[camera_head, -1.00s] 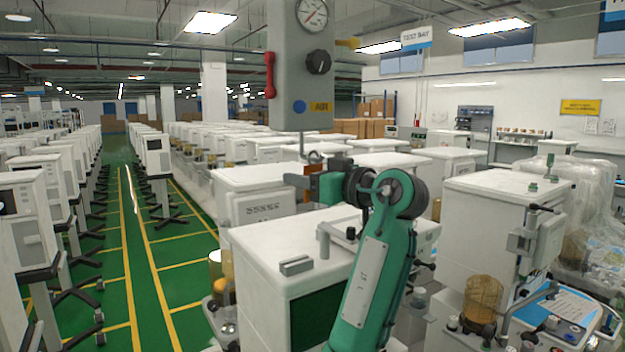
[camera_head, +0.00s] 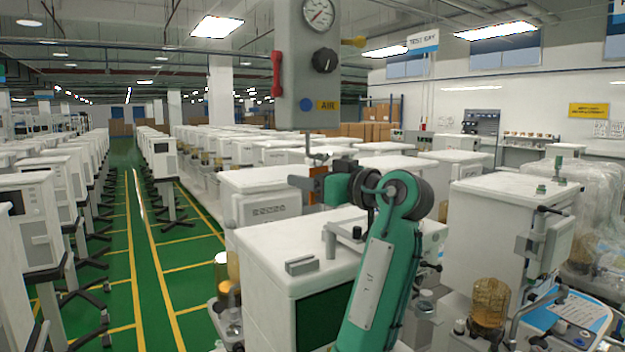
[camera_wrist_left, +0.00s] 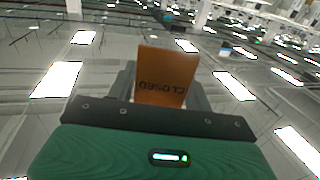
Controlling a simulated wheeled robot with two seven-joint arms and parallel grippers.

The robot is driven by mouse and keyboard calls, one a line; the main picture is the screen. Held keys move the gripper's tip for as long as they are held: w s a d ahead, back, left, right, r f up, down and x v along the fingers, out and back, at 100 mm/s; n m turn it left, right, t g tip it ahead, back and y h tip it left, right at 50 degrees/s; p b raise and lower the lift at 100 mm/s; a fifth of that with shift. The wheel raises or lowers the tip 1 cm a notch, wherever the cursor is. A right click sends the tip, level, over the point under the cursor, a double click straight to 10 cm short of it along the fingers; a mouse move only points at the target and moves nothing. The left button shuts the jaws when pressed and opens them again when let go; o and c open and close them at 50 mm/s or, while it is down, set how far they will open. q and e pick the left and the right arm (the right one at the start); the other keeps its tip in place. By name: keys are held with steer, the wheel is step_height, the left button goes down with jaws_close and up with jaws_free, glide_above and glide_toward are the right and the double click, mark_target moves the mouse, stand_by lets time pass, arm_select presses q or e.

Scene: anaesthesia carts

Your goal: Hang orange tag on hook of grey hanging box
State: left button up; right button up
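The grey hanging box (camera_head: 300,75) hangs at the upper centre of the head view. A thin hook (camera_head: 307,143) extends below its underside. My left gripper (camera_head: 307,183) is raised below the box, close to the hook in the picture; their depth gap cannot be told. It is shut on the orange tag (camera_head: 318,171). In the left wrist view the tag (camera_wrist_left: 162,76) stands up between the fingers, its word "CLOSED" upside down. The tag's hole and the hook's tip are not clear. My right gripper is not in view.
A white cart (camera_head: 290,240) with a small grey block (camera_head: 302,266) on top stands below my left arm. Another white cart (camera_head: 500,215) stands at the right. The box carries a gauge, a black knob and a red handle. A green aisle (camera_head: 150,290) is open at the left.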

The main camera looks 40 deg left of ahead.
arm_select(q)
steer(key=o, duration=0.3)
steer(key=s+d+b, duration=0.1)
steer(key=d+b, duration=0.5)
steer(key=d, duration=0.7)
steer(key=shift+s+d+b, duration=0.35)
steer(key=shift+s+d, duration=0.05)
